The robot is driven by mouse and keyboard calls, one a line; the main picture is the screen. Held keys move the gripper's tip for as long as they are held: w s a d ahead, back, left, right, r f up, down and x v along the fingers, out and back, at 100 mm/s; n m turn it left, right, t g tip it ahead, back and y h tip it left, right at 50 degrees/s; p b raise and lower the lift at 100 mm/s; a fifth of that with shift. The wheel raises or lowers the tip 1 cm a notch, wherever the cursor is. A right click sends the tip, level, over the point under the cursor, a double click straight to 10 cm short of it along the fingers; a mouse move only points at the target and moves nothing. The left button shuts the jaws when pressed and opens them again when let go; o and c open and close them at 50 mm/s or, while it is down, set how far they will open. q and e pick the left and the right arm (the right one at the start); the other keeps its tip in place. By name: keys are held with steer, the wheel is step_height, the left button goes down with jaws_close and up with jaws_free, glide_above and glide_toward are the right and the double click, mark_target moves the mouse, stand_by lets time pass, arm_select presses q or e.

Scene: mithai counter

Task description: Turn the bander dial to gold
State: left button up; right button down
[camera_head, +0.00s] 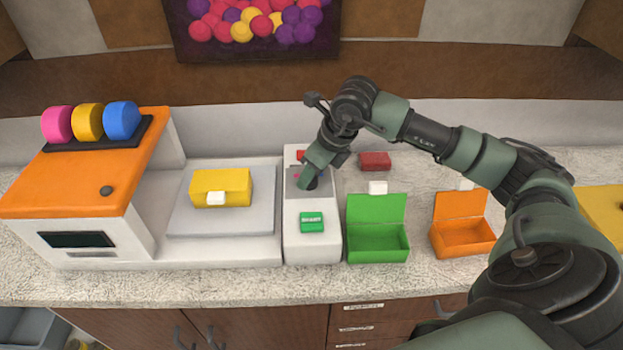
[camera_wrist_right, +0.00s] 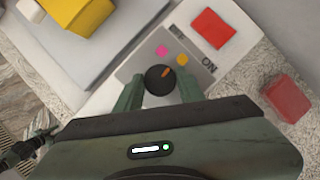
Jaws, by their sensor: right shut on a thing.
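The bander dial is a round black knob (camera_wrist_right: 160,78) with an orange pointer line, on a grey panel of the white machine. A pink mark (camera_wrist_right: 161,51) and a yellow-orange mark (camera_wrist_right: 181,60) sit beside it in the right wrist view. The pointer is angled up and right, roughly toward the yellow-orange mark. My right gripper (camera_head: 309,182) reaches down onto the panel in the head view and mostly hides the dial. In the wrist view its fingers are on either side of the knob, shut on it.
A yellow box (camera_head: 221,186) sits on a grey plate left of the dial. A green button (camera_head: 312,222) is in front. Open green (camera_head: 377,241) and orange (camera_head: 463,236) boxes stand right. A red block (camera_head: 375,161) lies behind the green box.

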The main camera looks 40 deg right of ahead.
mark_target(321, 192)
steer(key=shift+w+r+m+h+b, duration=0.1)
steer(key=shift+m+h+b, duration=0.2)
steer(key=shift+m+b, duration=0.3)
steer(key=shift+m, duration=0.3)
steer(key=shift+r, duration=0.1)
steer(key=c, duration=0.9)
jaws_free()
steer(key=b+v, duration=0.1)
steer(key=v, duration=0.6)
steer(key=shift+s+r, duration=0.3)
